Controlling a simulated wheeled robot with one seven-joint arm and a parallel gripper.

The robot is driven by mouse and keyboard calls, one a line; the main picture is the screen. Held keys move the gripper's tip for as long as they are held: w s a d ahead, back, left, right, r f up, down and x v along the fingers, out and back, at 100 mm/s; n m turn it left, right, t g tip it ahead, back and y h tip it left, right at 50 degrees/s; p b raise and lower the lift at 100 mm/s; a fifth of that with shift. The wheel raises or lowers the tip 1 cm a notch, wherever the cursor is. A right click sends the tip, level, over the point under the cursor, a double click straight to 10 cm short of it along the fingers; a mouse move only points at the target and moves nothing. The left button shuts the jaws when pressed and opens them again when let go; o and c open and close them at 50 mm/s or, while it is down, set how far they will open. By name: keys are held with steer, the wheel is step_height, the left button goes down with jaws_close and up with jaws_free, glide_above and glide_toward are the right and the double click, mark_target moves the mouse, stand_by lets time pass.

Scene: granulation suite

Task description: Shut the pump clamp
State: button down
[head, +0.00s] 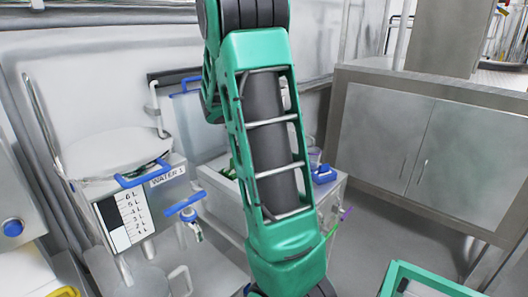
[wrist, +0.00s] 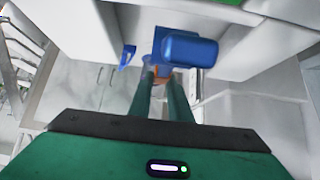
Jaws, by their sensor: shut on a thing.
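My gripper (wrist: 165,78) shows in the wrist view with its two green fingers reaching forward, close together. They are shut on a blue part that I take to be the pump clamp (wrist: 190,48), a thick rounded blue piece at the fingertips. A bit of orange shows at the tips. The exact grip is partly hidden by the fingers. In the head view my green arm covers the middle, and the gripper and the held part cannot be made out there.
A smaller blue piece (wrist: 127,57) is left of the fingers. A water tank (head: 128,205) with a level scale and a blue tap (head: 184,205) stands at left. A steel cabinet (head: 400,145) is at right. A green-rimmed bin (head: 432,274) is at lower right. Grey floor shows between.

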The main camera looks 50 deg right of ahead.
steer(key=shift+w+a, duration=0.1)
steer(key=shift+w, duration=0.1)
steer(key=c, duration=1.6)
jaws_free()
steer(key=shift+c, duration=0.2)
steer(key=shift+s, duration=0.1)
steer(key=v, duration=1)
steer(key=shift+a+r, duration=0.25)
steer(key=shift+r, duration=0.05)
